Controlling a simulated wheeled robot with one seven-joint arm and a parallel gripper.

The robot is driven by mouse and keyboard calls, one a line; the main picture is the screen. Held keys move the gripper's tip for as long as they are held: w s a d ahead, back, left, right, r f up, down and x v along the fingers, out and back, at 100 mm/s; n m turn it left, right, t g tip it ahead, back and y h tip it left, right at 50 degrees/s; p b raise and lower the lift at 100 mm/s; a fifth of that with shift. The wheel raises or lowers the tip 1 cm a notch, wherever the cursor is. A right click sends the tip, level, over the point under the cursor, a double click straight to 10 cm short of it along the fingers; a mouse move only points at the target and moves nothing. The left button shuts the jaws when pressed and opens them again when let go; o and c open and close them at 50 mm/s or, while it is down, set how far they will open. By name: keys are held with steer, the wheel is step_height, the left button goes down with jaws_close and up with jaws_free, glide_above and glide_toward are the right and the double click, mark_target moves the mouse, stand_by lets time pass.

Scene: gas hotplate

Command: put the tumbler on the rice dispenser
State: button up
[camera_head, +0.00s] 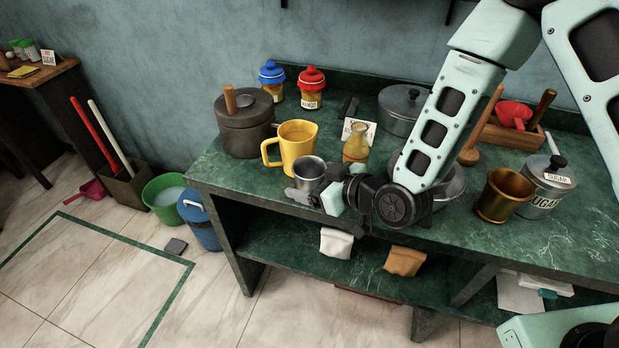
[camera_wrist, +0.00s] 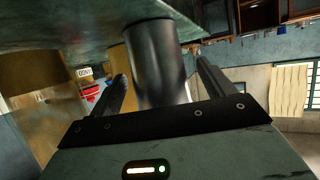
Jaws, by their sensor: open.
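A grey steel tumbler (camera_head: 310,170) stands upright near the front edge of the green counter. My gripper (camera_head: 316,190) is at its front side, low near the counter top. In the wrist view the steel tumbler (camera_wrist: 155,62) shows between the two open fingers of my gripper (camera_wrist: 163,85), with gaps visible on both sides. No label that I can read marks a rice dispenser, so I cannot tell for sure which thing it is.
A yellow mug (camera_head: 297,145) stands close behind the tumbler, with a glass carafe (camera_head: 356,145) to the right. A dark lidded crock (camera_head: 245,128) is at the back left. A brass cup (camera_head: 504,195) and a sugar canister (camera_head: 545,187) are at the right.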

steer(key=shift+w+a+f, duration=0.2)
steer(key=shift+w+a, duration=0.1)
steer(key=shift+a, duration=0.05)
steer(key=c, duration=1.2)
steer(key=shift+o, duration=0.2)
step_height(320, 180, up, 10)
